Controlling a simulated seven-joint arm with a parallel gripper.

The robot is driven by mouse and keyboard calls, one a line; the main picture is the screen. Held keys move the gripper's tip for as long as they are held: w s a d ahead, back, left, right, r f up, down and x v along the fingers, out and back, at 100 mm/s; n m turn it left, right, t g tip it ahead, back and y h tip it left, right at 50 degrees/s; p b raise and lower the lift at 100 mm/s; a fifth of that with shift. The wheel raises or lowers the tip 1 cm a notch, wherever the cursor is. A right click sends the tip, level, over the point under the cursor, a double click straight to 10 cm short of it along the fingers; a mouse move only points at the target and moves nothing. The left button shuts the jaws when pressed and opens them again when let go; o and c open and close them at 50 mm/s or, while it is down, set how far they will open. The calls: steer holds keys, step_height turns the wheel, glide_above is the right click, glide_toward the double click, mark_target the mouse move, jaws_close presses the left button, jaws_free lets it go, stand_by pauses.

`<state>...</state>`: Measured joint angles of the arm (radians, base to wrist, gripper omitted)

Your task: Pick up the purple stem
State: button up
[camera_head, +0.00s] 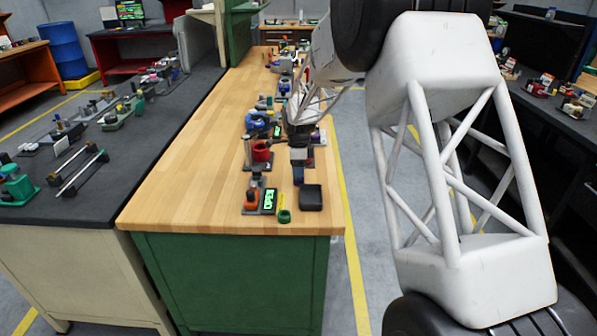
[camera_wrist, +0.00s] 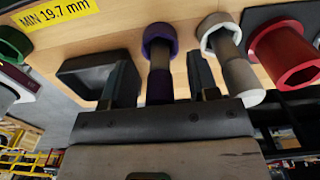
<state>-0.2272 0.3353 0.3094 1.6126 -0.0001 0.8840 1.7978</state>
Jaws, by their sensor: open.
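The fingers are apart, with a visible gap on each side of the stem. The stem's far lower end is hidden behind the gripper body. In the head view my gripper (camera_head: 301,158) is low over the wooden bench, beside the black tray, and largely hides the stem.
A black tray (camera_wrist: 82,80) is left of the stem in the wrist view. A grey stem (camera_wrist: 232,62) with a white ring and a red hollow cylinder (camera_wrist: 292,62) stand close on the right. An OPEN display (camera_head: 269,201) and a green ring (camera_head: 284,216) are near the front. The wooden bench (camera_head: 190,170) is clear at left.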

steer(key=shift+c, duration=0.4)
jaws_close()
steer(key=shift+r, duration=0.7)
steer(key=shift+s+r, duration=0.2)
steer(key=shift+r, duration=0.4)
steer(key=shift+s+r, duration=0.2)
steer(key=shift+r, duration=0.35)
steer(key=s+d, duration=0.1)
steer(key=s, duration=0.6)
steer(key=s+d+r, duration=0.1)
steer(key=s+d, duration=0.1)
steer(key=s, duration=0.5)
steer(key=shift+s+d+r, duration=0.15)
steer(key=shift+s+d, duration=0.1)
steer(key=shift+s, duration=0.15)
